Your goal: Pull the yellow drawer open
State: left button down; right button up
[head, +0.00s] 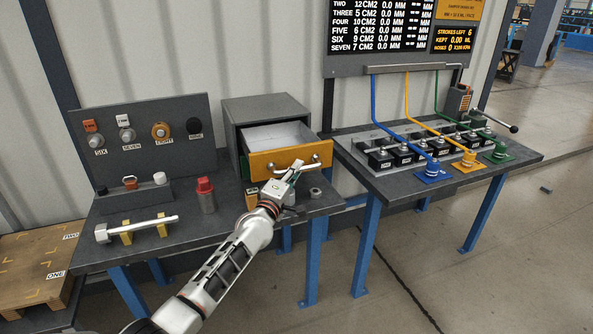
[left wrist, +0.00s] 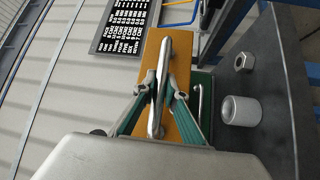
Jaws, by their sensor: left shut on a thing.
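The yellow drawer (head: 288,159) sits in a grey cabinet (head: 262,109) on the left table and stands partly open, its pale inside showing. A silver bar handle (head: 311,163) runs across its yellow front. My left gripper (head: 293,172) reaches up to the handle from the front. In the left wrist view its two fingers (left wrist: 166,98) are closed around the handle (left wrist: 163,70), with the yellow front (left wrist: 184,122) behind. My right gripper is in neither view.
A green front with its own handle (left wrist: 197,100) lies beside the yellow one. A nut (left wrist: 244,62) and a grey cylinder (left wrist: 241,110) stand on the tabletop near the gripper. A red-topped cylinder (head: 205,194) and a hammer-like tool (head: 135,228) are to the left.

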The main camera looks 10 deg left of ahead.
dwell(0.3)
pick_arm(q)
jog(key=c, duration=2)
grip_release()
jog(key=shift+c, duration=0.2)
jog(key=shift+s, duration=0.1)
jog(key=v, duration=1.2)
jog(key=s+f+m+g, duration=0.4)
jog(key=s+f+m, duration=0.5)
jog(key=s+f, duration=0.5)
jog(key=s+d+f+m+g+y, duration=0.1)
jog(key=s+f+m+g, duration=0.3)
jog(key=s+f+m, duration=0.5)
jog(key=s+f, duration=0.2)
jog(key=s, duration=0.4)
jog(key=s+f, duration=0.3)
jog(key=s, duration=0.3)
jog(key=shift+s+f, duration=0.35)
jog(key=shift+s, duration=0.05)
